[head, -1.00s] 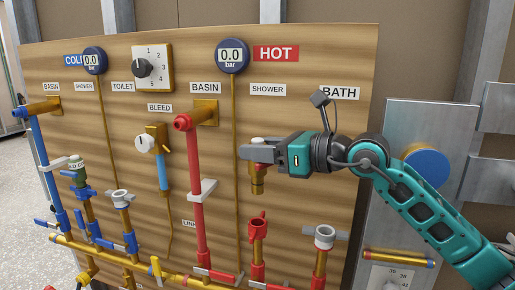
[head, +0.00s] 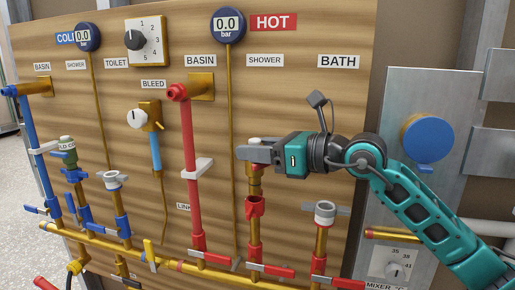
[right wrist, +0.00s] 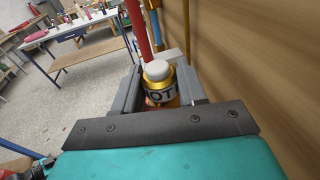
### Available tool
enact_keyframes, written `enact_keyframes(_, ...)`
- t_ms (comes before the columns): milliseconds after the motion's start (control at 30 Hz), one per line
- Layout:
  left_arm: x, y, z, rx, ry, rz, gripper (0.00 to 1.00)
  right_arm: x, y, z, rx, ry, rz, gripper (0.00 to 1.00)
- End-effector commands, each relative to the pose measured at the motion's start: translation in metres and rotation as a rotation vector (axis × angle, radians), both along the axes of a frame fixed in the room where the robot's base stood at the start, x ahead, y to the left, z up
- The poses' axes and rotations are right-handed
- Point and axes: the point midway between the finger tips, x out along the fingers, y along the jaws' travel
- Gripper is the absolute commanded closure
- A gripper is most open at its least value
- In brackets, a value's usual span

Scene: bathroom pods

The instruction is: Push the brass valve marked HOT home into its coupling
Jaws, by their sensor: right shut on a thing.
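My right gripper (head: 248,153) is shut on the brass HOT valve (head: 255,182), in front of the board under the SHOWER label. In the right wrist view the valve (right wrist: 159,92) stands between the two fingers, with a pale round cap on top and the letters "OT" showing on its band. The red coupling (head: 255,207) sits on a brass pipe right below the valve, roughly in line with it. The valve's lower end is at the coupling's mouth; I cannot tell whether it is inside or just above. My left gripper is not in view.
A red pipe (head: 188,150) with a grey clip stands left of the gripper. Red and blue lever handles line the brass manifold (head: 160,258) below. The wooden board is close behind.

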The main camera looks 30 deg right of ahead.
Motion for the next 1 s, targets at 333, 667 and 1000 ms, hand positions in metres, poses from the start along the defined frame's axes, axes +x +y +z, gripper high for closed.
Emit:
enact_keyframes(333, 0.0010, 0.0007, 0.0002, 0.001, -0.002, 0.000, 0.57, -0.0001, 0.0000, 0.0001, 0.000, -0.002, 0.000, 0.88)
enact_keyframes(667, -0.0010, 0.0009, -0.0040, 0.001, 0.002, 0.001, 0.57, -0.0002, 0.0000, -0.0007, 0.000, -0.002, 0.000, 0.88)
enact_keyframes(1000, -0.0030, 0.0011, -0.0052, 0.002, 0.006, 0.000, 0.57, -0.0004, -0.0001, 0.0001, 0.000, -0.001, 0.000, 0.88)
